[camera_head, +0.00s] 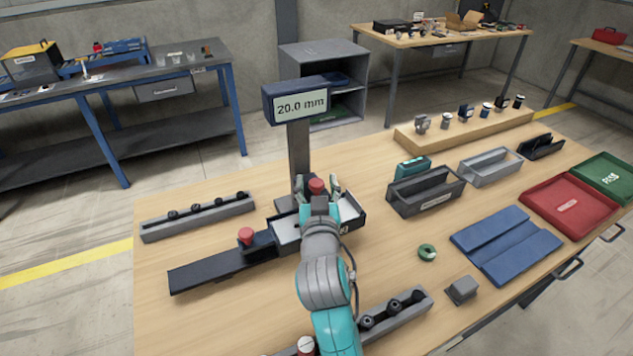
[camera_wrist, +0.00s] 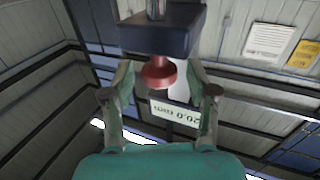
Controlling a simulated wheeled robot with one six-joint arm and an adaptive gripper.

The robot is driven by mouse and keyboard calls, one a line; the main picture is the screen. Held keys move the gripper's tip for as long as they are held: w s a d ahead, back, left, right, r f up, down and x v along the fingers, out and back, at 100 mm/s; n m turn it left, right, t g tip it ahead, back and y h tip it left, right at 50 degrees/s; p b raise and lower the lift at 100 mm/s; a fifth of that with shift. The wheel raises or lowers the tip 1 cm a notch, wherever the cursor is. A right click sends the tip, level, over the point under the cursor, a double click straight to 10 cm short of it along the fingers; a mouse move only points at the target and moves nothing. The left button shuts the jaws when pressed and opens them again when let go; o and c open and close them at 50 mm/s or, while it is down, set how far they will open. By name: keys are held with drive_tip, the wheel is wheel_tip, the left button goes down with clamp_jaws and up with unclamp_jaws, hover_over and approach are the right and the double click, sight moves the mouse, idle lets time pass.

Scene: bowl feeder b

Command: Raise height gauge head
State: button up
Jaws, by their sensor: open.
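The height gauge has a dark column (camera_head: 299,155) and a display (camera_head: 300,104) reading 20.0 mm. The display also shows upside down in the wrist view (camera_wrist: 176,114). The gauge head (camera_wrist: 165,30) is a dark block with a red knob (camera_wrist: 158,76), which the head view also shows (camera_head: 317,186). My gripper (camera_wrist: 160,82) is open, with one finger on each side of the knob. Gaps show between the fingers and the knob in the wrist view. In the head view my gripper and wrist hide part of the gauge's lower area.
A dark rail (camera_head: 215,268) with another red knob (camera_head: 246,236) lies left of the gauge. Grey racks (camera_head: 200,217) stand on the wooden table. A dark bin (camera_head: 425,190), blue mat (camera_head: 507,243), green ring (camera_head: 427,251) and red tray (camera_head: 570,205) are on the right.

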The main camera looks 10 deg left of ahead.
drive_tip(key=shift+w, duration=0.4)
clamp_jaws()
drive_tip(key=shift+r, duration=2.3)
drive_tip(key=shift+c, duration=1)
unclamp_jaws()
drive_tip(key=shift+r, duration=0.1)
drive_tip(key=shift+o, duration=1)
